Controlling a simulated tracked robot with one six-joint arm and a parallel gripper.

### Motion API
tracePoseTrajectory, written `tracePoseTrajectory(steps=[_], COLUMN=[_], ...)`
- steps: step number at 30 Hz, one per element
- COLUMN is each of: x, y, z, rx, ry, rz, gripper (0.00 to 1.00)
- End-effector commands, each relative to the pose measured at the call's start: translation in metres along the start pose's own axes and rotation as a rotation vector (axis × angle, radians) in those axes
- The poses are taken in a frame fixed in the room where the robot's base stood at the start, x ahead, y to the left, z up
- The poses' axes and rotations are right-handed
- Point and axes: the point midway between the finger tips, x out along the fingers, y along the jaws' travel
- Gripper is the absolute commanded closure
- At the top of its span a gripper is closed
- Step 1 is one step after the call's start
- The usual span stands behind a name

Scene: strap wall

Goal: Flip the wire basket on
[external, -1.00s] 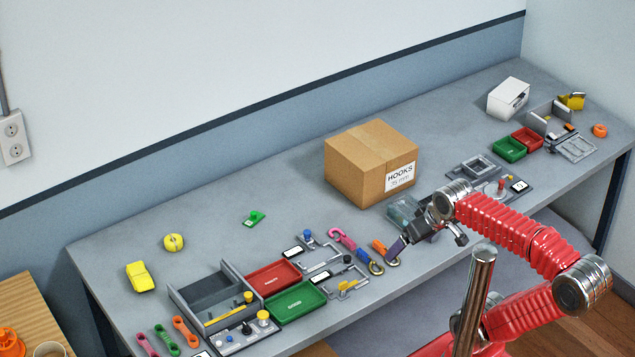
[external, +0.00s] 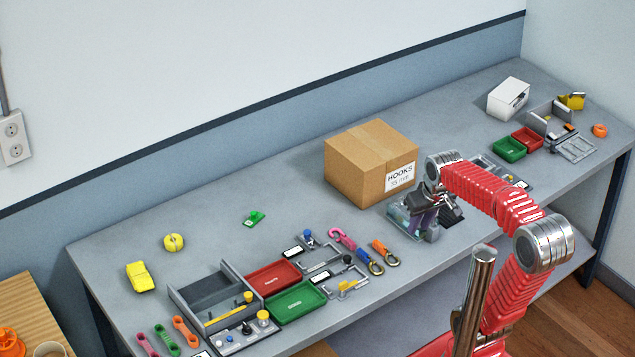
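I cannot pick out a wire basket for certain. A flat grey grid-like piece (external: 577,149) lies at the far right of the bench, but it is too small to tell what it is. My gripper (external: 436,226) points down at the bench in front of the cardboard box, at the right side of a clear, glassy bin (external: 402,219). It partly hides the bin. Its fingers overlap with the dark parts behind them, so their gap and whether they touch anything cannot be made out.
The cardboard box (external: 371,164) marked HOOKS stands just behind my gripper. A red tray (external: 273,278) and a green tray (external: 296,302) lie left, with small latches and hooks nearby. A white box (external: 508,98) stands far right. The back left bench is mostly clear.

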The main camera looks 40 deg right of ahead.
Motion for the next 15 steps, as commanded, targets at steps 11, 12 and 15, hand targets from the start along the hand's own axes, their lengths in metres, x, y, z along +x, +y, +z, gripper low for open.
tracePoseTrajectory(steps=[11,12,15], x=[0.007,0.007,0.009], y=[0.045,0.05,0.063], z=[-0.05,-0.055,-0.067], rx=[0.048,0.051,0.054], ry=[-0.092,-0.101,-0.125], rz=[0.027,0.028,0.031], gripper=[1.0,1.0,1.0])
